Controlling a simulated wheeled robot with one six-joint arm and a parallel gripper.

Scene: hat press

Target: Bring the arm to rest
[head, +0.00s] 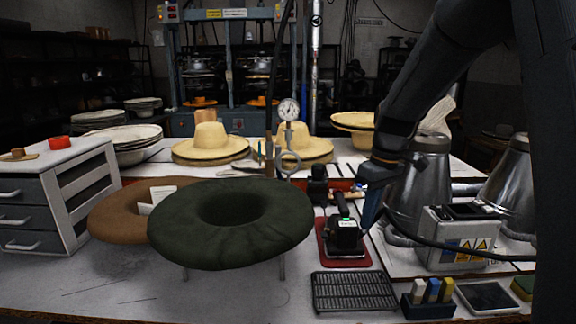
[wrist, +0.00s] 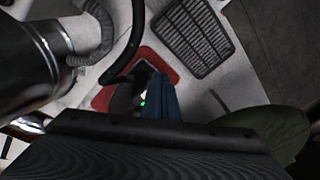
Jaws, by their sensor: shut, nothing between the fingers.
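My arm reaches down from the upper right in the head view. My gripper (head: 369,218) has blue fingers pointing down, shut and empty. It is just right of a small black iron (head: 343,234) with a green light, on a red mat (head: 345,261). In the wrist view the blue fingers (wrist: 165,98) are together and partly cover the iron. The red mat (wrist: 168,67) shows around them. I cannot tell whether the fingers touch the iron.
A black grate (head: 354,292) lies in front of the mat. A grey box with warning labels (head: 461,252) and metal cones (head: 420,190) stand close on the right. A dark green ring cushion (head: 230,257) is left. Straw hats (head: 210,140) sit behind. A black cable crosses near my gripper.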

